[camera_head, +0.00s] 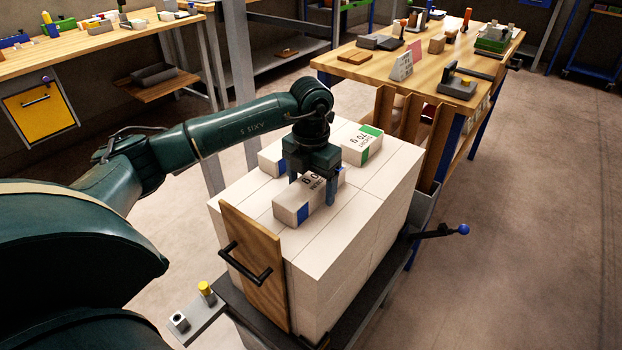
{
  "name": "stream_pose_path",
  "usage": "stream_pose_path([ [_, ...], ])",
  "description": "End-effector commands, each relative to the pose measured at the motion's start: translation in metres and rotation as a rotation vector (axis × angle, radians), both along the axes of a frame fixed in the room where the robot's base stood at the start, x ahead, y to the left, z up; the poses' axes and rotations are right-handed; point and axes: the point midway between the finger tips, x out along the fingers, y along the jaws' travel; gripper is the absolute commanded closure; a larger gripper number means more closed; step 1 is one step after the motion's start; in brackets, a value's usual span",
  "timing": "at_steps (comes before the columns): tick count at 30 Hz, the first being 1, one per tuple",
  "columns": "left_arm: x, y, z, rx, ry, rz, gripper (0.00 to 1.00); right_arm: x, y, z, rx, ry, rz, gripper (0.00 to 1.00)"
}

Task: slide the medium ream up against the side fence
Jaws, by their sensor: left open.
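The near ream (288,210), white with a blue band and upside-down print I read as medium, lies on the white stack's top layer. My left gripper (313,188) is open and points down over it, one finger on each side. It hides part of the ream's label; whether the fingers touch it I cannot tell. A wooden panel with a black handle (250,262) stands at the stack's near left end. Upright wooden boards (410,118) stand at the far right side. Which is the side fence I cannot tell. My right gripper is out of view.
A green-banded ream (362,146) lies farther back on the white stack (345,235). Another blue-marked ream (270,162) is partly hidden behind my gripper. The stack's top is clear to the near right. A blue-knobbed lever (440,232) sticks out right of the cart.

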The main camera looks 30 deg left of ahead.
Motion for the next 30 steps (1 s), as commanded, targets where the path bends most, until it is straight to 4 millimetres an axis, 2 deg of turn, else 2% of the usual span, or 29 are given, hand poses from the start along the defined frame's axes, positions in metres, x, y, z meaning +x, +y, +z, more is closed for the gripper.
stream_pose_path([
  [2, -0.0001, -0.0002, 0.0, 0.0, 0.001, 0.0, 0.22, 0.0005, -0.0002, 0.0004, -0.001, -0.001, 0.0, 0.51],
  [24, -0.0001, -0.0002, 0.0004, -0.001, 0.001, 0.0, 0.82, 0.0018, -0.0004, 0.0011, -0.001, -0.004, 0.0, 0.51],
  [30, 0.0003, -0.0002, 0.0012, -0.001, -0.001, 0.0, 0.82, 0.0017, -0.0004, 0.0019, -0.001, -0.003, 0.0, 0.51],
])
